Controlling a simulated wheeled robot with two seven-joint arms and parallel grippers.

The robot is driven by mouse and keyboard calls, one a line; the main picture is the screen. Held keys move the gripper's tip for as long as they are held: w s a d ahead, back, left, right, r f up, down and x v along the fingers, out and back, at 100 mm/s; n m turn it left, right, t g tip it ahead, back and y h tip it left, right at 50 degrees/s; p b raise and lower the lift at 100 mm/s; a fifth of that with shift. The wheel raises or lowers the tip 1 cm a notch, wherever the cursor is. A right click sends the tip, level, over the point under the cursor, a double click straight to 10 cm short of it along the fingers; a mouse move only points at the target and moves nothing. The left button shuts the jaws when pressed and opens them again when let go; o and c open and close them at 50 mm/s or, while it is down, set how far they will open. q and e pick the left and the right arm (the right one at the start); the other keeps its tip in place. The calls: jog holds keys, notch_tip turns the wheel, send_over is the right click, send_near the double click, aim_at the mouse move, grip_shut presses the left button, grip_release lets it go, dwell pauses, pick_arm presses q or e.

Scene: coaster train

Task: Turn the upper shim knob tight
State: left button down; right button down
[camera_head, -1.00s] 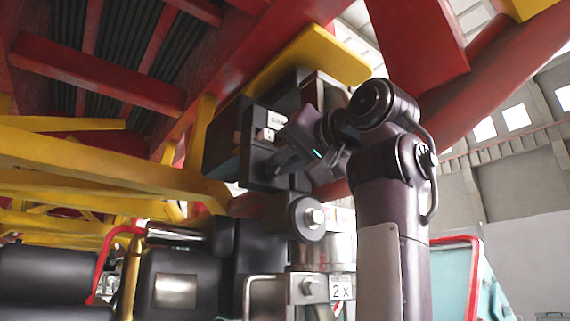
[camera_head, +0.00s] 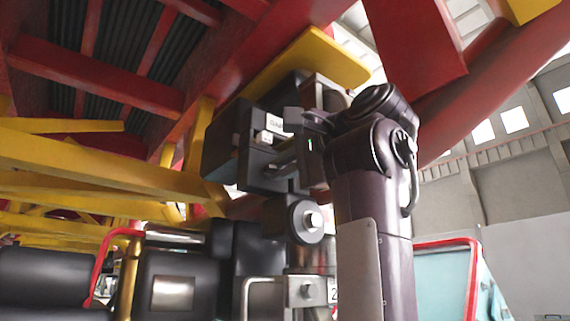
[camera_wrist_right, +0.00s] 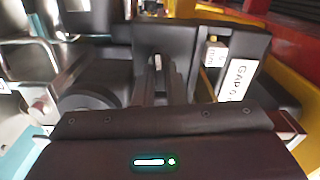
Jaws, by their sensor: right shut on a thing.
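My right gripper (camera_head: 286,150) is raised against the dark block assembly (camera_head: 228,150) under the red and yellow beams. In the right wrist view, its two dark fingers (camera_wrist_right: 160,82) reach forward close together, with a small bright spot (camera_wrist_right: 157,62) between them. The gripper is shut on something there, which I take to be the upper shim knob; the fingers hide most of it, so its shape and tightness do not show. A white GAP label (camera_wrist_right: 238,78) is on the block to the right of the fingers. My left gripper is not in view.
A black roller with a metal bolt (camera_head: 313,219) sits just below the gripper. A yellow plate (camera_head: 325,58) and red beams lie close above.

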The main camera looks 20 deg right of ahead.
jog(key=shift+m, duration=0.9)
jog(key=c, duration=1.5)
grip_release()
jog(key=shift+w+a, duration=0.1)
jog(key=shift+w, duration=0.05)
jog(key=shift+f, duration=0.1)
jog(key=b+v, duration=0.3)
jog(key=v, duration=0.5)
